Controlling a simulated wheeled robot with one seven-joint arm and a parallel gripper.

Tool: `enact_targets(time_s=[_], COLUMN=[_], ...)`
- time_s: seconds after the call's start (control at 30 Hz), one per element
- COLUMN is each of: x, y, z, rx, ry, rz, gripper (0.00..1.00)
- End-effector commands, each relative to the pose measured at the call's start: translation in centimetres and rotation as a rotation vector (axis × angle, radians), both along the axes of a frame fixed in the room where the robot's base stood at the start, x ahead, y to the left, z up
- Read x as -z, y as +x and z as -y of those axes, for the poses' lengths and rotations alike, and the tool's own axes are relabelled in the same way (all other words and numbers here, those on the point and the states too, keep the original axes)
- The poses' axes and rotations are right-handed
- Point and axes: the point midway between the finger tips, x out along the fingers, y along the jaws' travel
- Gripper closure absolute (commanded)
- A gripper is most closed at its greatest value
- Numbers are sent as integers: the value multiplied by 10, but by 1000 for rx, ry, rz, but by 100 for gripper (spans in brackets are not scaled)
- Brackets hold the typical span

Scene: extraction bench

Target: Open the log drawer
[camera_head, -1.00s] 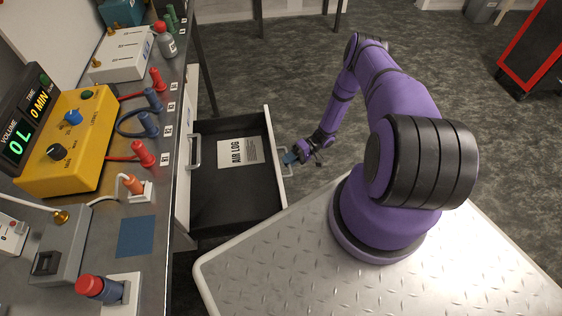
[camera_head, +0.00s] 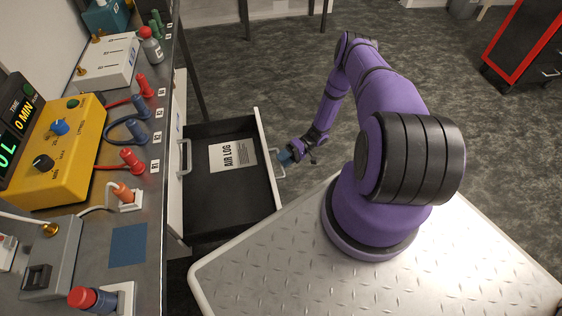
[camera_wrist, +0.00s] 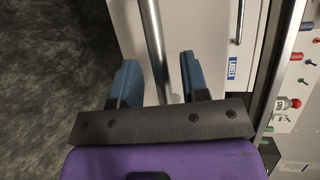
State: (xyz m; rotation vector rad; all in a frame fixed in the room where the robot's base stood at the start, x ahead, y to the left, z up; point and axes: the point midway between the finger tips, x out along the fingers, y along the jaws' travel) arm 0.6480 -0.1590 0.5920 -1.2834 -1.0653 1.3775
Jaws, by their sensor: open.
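The log drawer (camera_head: 196,213) is pulled well out from the bench. Inside lies a white sheet marked AIR LOG (camera_head: 232,155). The drawer's bar handle (camera_head: 281,163) is on its outer front face, and it shows in the wrist view as a metal bar (camera_wrist: 151,40). My gripper (camera_head: 286,157) is at this handle, on the outer side of the drawer front. In the wrist view my gripper (camera_wrist: 160,80) is open, with a blue finger on each side of the bar and gaps between. The handle's lower part is hidden behind my gripper.
The bench top (camera_head: 150,190) on the left carries a yellow control box (camera_head: 58,150), plugs and a bottle (camera_head: 151,50). A second handle (camera_head: 187,157) is on the bench front beside the drawer. My metal-topped base is near the drawer's front corner. Floor beyond the drawer is clear.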

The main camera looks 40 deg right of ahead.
Motion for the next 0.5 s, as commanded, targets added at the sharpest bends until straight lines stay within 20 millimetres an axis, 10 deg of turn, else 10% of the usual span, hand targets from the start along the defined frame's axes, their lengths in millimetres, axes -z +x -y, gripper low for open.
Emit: enact_targets(time_s=[0.5], x=[-15], y=[2], z=[85], rx=[3], ry=[-3], rz=[2], gripper=[59])
